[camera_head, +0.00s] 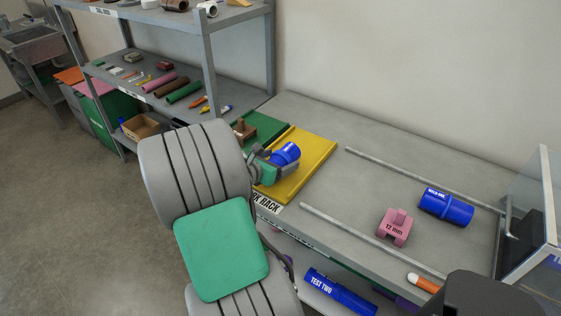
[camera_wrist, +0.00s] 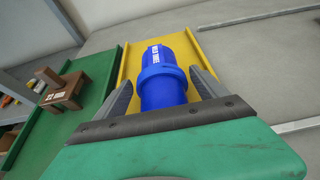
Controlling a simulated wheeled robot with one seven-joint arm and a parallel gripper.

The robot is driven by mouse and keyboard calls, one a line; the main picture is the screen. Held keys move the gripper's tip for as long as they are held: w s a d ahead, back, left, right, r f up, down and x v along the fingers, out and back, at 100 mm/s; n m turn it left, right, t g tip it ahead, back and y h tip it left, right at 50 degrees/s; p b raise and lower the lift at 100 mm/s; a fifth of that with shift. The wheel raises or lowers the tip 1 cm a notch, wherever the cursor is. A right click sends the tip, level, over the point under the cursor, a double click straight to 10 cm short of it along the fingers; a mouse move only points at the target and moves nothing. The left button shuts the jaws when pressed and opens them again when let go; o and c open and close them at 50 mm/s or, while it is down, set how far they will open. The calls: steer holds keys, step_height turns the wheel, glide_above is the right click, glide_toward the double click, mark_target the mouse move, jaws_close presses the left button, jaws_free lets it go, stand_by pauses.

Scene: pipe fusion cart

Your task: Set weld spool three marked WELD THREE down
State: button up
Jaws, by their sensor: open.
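The blue weld spool (camera_wrist: 160,78), with white lettering that appears to read WELD THREE, rests on the yellow board (camera_head: 310,160). It lies between the two fingers of my gripper (camera_wrist: 163,92), with one finger on each side. The fingers are open, and whether they touch the spool is hard to tell. In the head view the spool (camera_head: 286,153) shows just past my gripper, partly hidden by it. The yellow board also shows in the wrist view (camera_wrist: 186,45).
A green board (camera_head: 268,128) with a brown block (camera_wrist: 66,88) adjoins the yellow one. Right of them are two metal rails, a pink 12 mm block (camera_head: 395,227), another blue spool (camera_head: 446,207) and an orange-tipped marker (camera_head: 422,283). A shelf rack (camera_head: 207,70) stands left behind.

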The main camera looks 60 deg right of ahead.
steer(key=shift+s+d+f, duration=0.1)
steer(key=shift+d+f, duration=0.15)
steer(key=shift+d, duration=0.4)
steer(key=shift+c, duration=0.3)
